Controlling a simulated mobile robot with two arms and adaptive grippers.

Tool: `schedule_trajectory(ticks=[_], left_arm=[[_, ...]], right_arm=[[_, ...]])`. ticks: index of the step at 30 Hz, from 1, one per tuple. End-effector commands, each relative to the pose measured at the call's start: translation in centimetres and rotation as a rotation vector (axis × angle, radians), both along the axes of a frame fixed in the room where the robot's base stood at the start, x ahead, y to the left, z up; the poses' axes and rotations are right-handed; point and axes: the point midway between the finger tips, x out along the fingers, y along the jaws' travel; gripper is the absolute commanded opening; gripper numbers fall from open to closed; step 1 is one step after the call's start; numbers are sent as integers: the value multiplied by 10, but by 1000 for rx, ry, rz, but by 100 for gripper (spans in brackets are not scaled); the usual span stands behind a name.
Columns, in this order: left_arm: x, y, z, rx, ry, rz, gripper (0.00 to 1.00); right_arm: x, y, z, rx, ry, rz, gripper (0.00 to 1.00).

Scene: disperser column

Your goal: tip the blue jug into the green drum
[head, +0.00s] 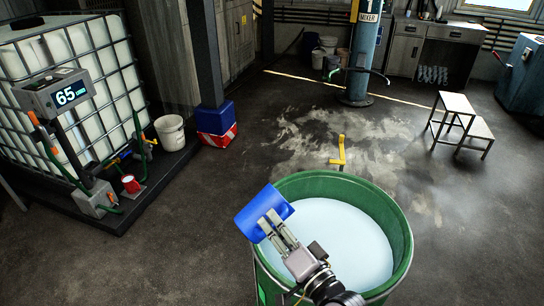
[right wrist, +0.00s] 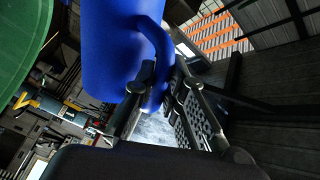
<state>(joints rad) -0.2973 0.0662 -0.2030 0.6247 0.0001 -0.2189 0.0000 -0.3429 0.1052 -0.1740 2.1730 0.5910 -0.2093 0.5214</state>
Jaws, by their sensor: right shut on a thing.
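The blue jug (head: 268,197) is at the left rim of the green drum (head: 318,180) in the head view. It looks tilted, but I cannot tell whether it touches the rim. My right gripper (head: 268,221) is shut on the jug. In the right wrist view, the jug (right wrist: 118,45) fills the upper middle, with its curved handle between the fingers of my right gripper (right wrist: 163,98). The drum (right wrist: 20,45) shows at the upper left there. The open drum holds a pale, flat-looking surface. The inside of the jug is hidden. My left gripper is not in view.
A caged white tank (head: 75,60) with a "65" display (head: 70,93) stands at the left. A white bucket (head: 170,131) and a blue-and-red box (head: 216,123) are nearby. A step stool (head: 459,104) stands at the right.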

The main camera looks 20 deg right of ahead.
Motion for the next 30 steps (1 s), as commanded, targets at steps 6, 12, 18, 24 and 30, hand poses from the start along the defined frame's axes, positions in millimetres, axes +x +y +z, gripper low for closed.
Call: schedule_trajectory(ticks=[6, 12, 18, 24, 30], left_arm=[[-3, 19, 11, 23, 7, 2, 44], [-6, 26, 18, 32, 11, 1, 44], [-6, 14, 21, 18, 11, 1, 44], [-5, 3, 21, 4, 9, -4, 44], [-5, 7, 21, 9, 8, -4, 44]], right_arm=[[61, 2, 21, -578, -194, 23, 0], [113, -15, 43, -893, -271, -23, 0], [140, -31, 59, -1007, -277, -65, 0], [145, -35, 61, -1023, -274, -72, 0], [145, -34, 61, -1021, -274, -72, 0]])
